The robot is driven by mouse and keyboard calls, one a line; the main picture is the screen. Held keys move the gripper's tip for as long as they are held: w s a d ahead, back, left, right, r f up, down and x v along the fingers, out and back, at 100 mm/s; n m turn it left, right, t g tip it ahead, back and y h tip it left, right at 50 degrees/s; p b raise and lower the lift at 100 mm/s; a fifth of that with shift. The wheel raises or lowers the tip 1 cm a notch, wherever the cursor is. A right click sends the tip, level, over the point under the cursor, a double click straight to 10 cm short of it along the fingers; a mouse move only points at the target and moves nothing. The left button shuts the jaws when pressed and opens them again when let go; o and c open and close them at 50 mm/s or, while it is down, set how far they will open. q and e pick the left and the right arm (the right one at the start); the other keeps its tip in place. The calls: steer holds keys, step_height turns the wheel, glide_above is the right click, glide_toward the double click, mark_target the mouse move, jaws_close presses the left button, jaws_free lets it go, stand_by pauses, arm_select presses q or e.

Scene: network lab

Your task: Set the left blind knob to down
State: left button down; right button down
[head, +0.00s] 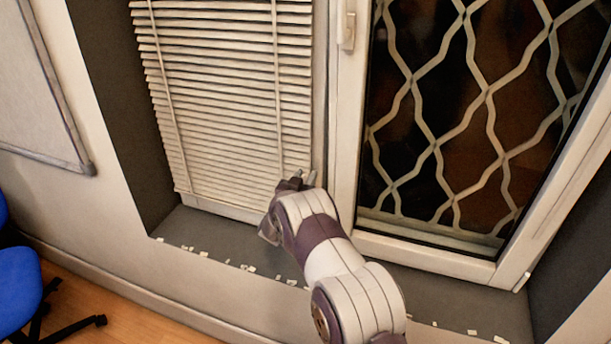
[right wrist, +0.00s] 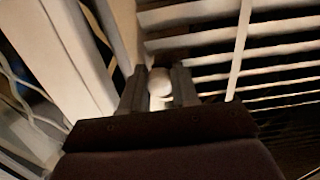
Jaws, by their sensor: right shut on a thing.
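The left blind (head: 225,90) hangs lowered over the left window pane, its slats reaching almost to the sill. In the right wrist view its slats (right wrist: 270,65) lie beyond my fingers. My right gripper (head: 298,181) is at the blind's lower right corner. In the right wrist view my right gripper (right wrist: 160,85) is shut on a small rounded white knob (right wrist: 160,84), which sits between the two fingers. In the head view the knob is hidden by the gripper. My left gripper is not in view.
The window frame (head: 344,130) with a handle (head: 348,32) stands right of the blind. A pane with a lattice grille (head: 485,100) is further right. The dark sill (head: 215,240) runs below. A blue chair (head: 18,285) and a whiteboard (head: 35,90) are at the left.

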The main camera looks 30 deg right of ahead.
steer(key=shift+s+f, duration=0.1)
steer(key=shift+f, duration=0.15)
steer(key=c, duration=0.9)
jaws_free()
steer(key=shift+d+f, duration=0.1)
steer(key=shift+a, duration=0.25)
steer(key=v, duration=1.2)
steer(key=shift+s+b, duration=0.15)
steer(key=shift+b, duration=0.15)
